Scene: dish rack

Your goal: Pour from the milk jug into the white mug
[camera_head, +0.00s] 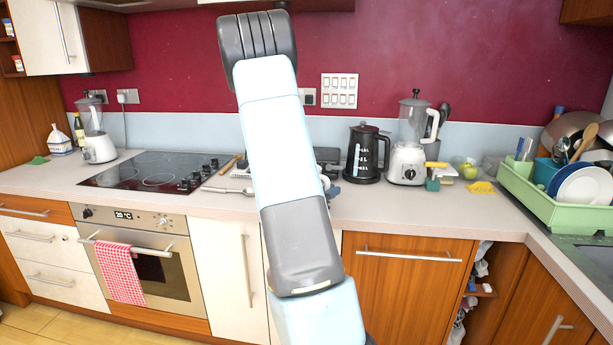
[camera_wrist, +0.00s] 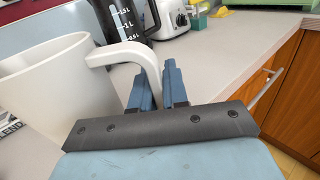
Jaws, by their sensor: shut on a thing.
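A white jug (camera_wrist: 45,88) with a large angular handle (camera_wrist: 118,52) fills the left of the wrist view; I take it for the milk jug. My gripper (camera_wrist: 158,84) has its blue fingers shut on the handle, to the right of the jug's body. The jug's rim shows, but its contents do not. I cannot make out a separate white mug in either view. In the head view my arm hides most of the gripper and the jug.
A black kettle (camera_head: 366,155) and a blender (camera_head: 408,150) stand on the counter right of my arm. A green dish rack (camera_head: 560,208) is at the far right, and the hob (camera_head: 150,171) is at the left. The counter front (camera_head: 430,222) before the kettle is clear.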

